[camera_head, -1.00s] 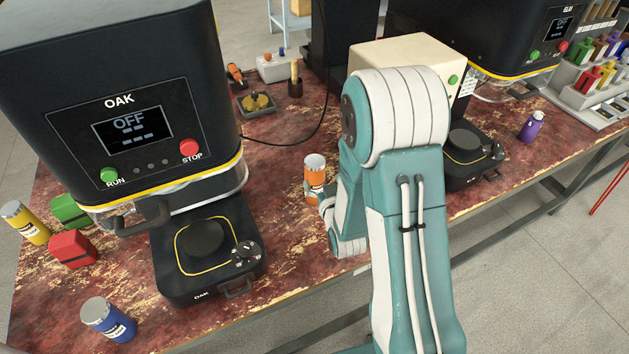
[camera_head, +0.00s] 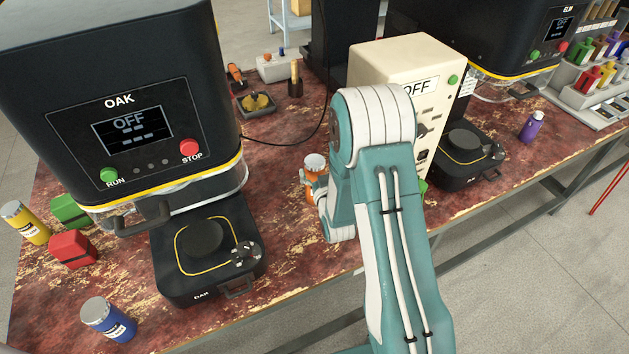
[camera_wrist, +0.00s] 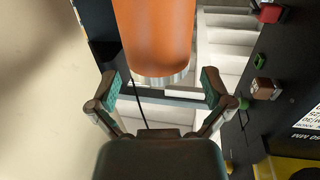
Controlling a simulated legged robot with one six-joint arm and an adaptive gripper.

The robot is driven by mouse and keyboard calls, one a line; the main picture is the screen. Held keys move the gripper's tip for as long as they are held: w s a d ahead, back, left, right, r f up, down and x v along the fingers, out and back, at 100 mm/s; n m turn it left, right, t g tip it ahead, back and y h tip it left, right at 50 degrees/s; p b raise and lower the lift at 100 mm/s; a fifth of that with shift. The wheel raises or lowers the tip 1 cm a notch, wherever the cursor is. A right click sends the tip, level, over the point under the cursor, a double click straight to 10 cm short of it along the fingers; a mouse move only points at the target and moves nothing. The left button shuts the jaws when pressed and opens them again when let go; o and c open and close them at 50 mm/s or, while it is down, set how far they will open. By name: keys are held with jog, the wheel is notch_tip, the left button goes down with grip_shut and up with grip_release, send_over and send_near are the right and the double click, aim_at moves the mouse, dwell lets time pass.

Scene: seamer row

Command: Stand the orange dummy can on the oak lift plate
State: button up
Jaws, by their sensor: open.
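The orange can (camera_head: 314,192) with a silver lid stands upright on the worn red table, right of the OAK machine. It also shows large in the wrist view (camera_wrist: 155,35), upper middle. My gripper (camera_wrist: 162,88) is open, with one finger on each side of the can's end; gaps show between fingers and can. In the head view my arm hides much of the gripper and part of the can. The oak lift plate (camera_head: 205,236) is the dark round disc on the black OAK base, inside a yellow ring. It is bare.
The OAK machine (camera_head: 120,100) overhangs the back of its base. Blue (camera_head: 108,320) and yellow (camera_head: 25,222) cans and red (camera_head: 72,250) and green (camera_head: 70,210) blocks are at left. A cream OFF box (camera_head: 395,65) stands behind my arm. Table between can and OAK base is clear.

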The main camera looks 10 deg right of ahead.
aim_at(314, 160)
jog(key=shift+w, duration=1.55)
jog(key=c, duration=1.1)
